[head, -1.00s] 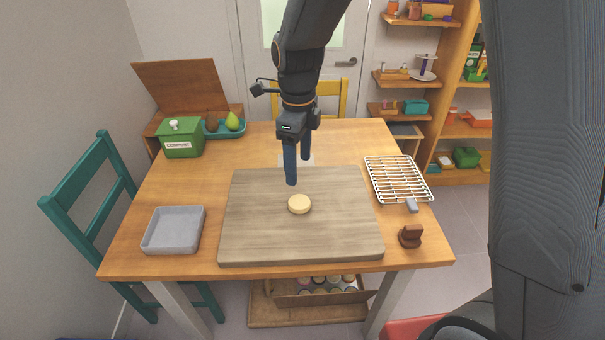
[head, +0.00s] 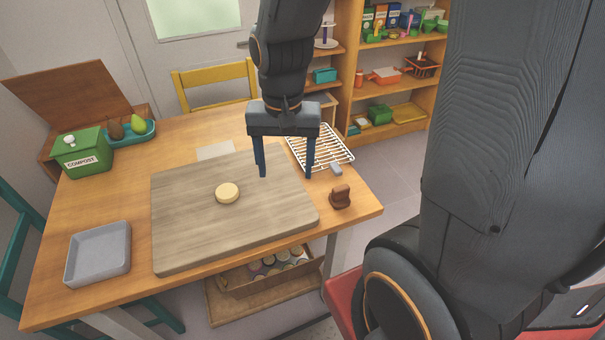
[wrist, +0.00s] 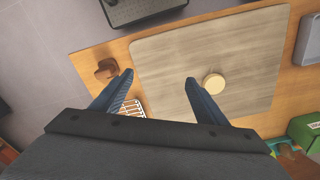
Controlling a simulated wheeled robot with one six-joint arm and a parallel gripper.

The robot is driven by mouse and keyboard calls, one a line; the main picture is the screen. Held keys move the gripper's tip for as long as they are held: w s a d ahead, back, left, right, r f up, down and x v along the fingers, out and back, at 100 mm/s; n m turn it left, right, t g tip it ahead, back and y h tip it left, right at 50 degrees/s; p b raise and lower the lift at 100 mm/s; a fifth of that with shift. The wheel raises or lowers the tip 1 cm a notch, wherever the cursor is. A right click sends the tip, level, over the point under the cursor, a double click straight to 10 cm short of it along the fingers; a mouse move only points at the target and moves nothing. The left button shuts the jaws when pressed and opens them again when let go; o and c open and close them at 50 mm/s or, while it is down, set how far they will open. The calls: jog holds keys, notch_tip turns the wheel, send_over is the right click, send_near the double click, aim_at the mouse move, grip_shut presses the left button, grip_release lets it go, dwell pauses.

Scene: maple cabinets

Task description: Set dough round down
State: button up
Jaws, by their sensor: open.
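The dough round (head: 227,193), a small pale yellow disc, lies flat on the wooden board (head: 190,238), near the board's middle. My gripper (head: 286,176) is open and empty, above the right part of the board and apart from the dough round. In the wrist view the dough round (wrist: 214,83) shows just to the right of the right finger, on the board (wrist: 165,65), outside the space between the fingers (wrist: 160,78).
A grey tray (head: 98,253) sits at the table's front left. A wire rack (head: 330,150) and a brown stand-like object (head: 341,197) are on the right. A green compost box (head: 82,153) and a teal tray with fruit (head: 139,134) are at the back left.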

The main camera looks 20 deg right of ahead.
jog(key=s+n, duration=0.1)
jog(key=s+d+n, duration=0.1)
jog(key=n, duration=0.1)
jog(key=s+d+n, duration=0.1)
jog(key=s+n, duration=0.1)
jog(key=shift+d+f, duration=0.15)
jog(key=shift+f, duration=0.1)
